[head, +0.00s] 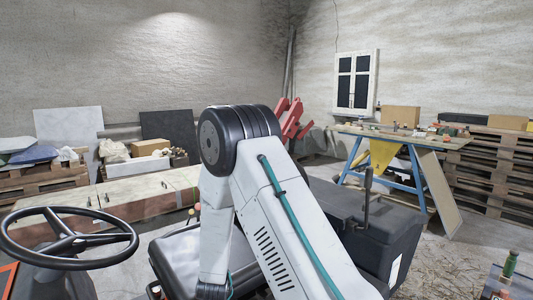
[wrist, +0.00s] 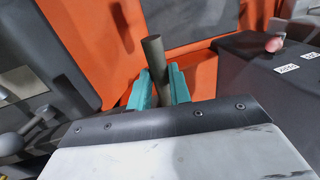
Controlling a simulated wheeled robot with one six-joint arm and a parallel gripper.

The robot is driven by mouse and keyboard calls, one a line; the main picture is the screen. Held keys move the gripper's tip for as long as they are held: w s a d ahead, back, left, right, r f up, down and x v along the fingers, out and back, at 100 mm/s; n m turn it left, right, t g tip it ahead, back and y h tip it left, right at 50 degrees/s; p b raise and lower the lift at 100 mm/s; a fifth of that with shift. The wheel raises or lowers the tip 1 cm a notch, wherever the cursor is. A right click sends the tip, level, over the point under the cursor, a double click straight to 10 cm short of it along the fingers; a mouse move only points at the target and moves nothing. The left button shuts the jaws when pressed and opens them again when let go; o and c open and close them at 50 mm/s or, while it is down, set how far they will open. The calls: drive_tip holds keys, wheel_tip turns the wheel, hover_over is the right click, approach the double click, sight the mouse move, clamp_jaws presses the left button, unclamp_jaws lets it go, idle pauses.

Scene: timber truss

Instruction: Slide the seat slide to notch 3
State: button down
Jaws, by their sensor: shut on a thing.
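In the wrist view the two teal fingers of my gripper (wrist: 160,85) are closed around a grey round bar (wrist: 153,52). The bar stands up past the fingertips, tilted a little; I take it for the seat slide's handle, but its lower end is hidden. In the head view the black seat (head: 183,262) is partly hidden behind my white arm, and my gripper is out of sight. No notch marks of the slide can be read in either view.
A black steering wheel (head: 68,238) stands left of the seat. A black box (head: 375,235) with a dark upright lever (head: 367,195) stands to the right. An orange panel (wrist: 85,50) is close beyond the fingers. A dark box (wrist: 270,70) with white labels is at right.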

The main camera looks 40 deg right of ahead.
drive_tip(key=shift+a, duration=1.5)
drive_tip(key=c, duration=1)
unclamp_jaws()
drive_tip(key=shift+o, duration=0.2)
wheel_tip(320, 180, up, 6)
drive_tip(key=d, duration=0.1)
drive_tip(key=shift+d, duration=0.15)
